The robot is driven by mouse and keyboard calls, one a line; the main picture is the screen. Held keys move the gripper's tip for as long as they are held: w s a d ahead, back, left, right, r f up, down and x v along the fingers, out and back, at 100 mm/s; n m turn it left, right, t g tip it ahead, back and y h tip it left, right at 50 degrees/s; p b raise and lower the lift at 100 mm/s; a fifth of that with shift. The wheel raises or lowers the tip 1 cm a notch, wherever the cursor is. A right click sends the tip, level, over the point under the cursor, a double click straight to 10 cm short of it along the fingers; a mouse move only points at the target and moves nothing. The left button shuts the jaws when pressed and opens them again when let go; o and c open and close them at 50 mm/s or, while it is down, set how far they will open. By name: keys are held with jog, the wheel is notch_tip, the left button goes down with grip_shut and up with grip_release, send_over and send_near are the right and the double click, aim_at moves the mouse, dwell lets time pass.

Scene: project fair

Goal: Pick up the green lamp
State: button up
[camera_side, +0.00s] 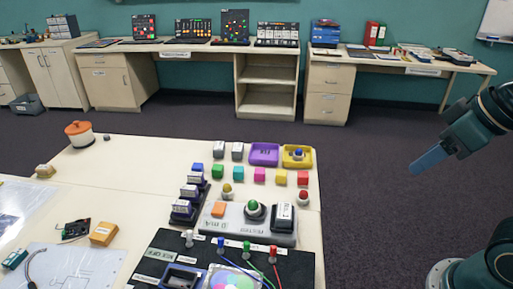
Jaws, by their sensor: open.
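A green-topped round lamp (253,205) stands upright on a dark round socket on the grey panel (231,221) in the middle of the table. A dark block with a white top stands just right of it. My gripper (425,163) is high at the right, over the floor beyond the table's right edge. It is open, points down and left, and is well apart from the lamp. Its two fingers overlap from this side, and I see nothing between them.
Yellow (226,188) and red (303,195) lamps stand nearby. A row of coloured cubes and the purple (264,154) and yellow (297,164) trays lie behind. Dark blocks stand left. Coloured pegs and wires are on the black board (170,242) in front.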

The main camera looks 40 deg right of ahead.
jog(key=shift+w, duration=0.1)
jog(key=w+a+f+n+g+y, duration=0.1)
jog(key=w+a+n+g, duration=0.1)
jog(key=w+a+n, duration=0.2)
jog(key=w+a+f+n+g+y, duration=0.1)
jog(key=w+a+n+g+y, duration=0.1)
jog(key=w+a+n, duration=0.3)
jog(key=w+a+f+n+g+y, duration=0.1)
jog(key=w+a+n, duration=0.4)
jog(key=w, duration=1.1)
jog(key=n+g, duration=0.1)
jog(key=n, duration=0.2)
jog(key=shift+f+n+y, duration=0.25)
jog(key=shift+n+y, duration=0.05)
jog(key=shift+n, duration=0.1)
jog(key=shift+a, duration=0.1)
send_over(254, 200)
jog(key=d, duration=0.2)
jog(key=shift+w+d+f, duration=0.1)
jog(key=shift+f, duration=1.9)
jog(key=shift+w+f, duration=0.1)
jog(key=shift+f, duration=1.9)
jog(key=shift+x, duration=2.55)
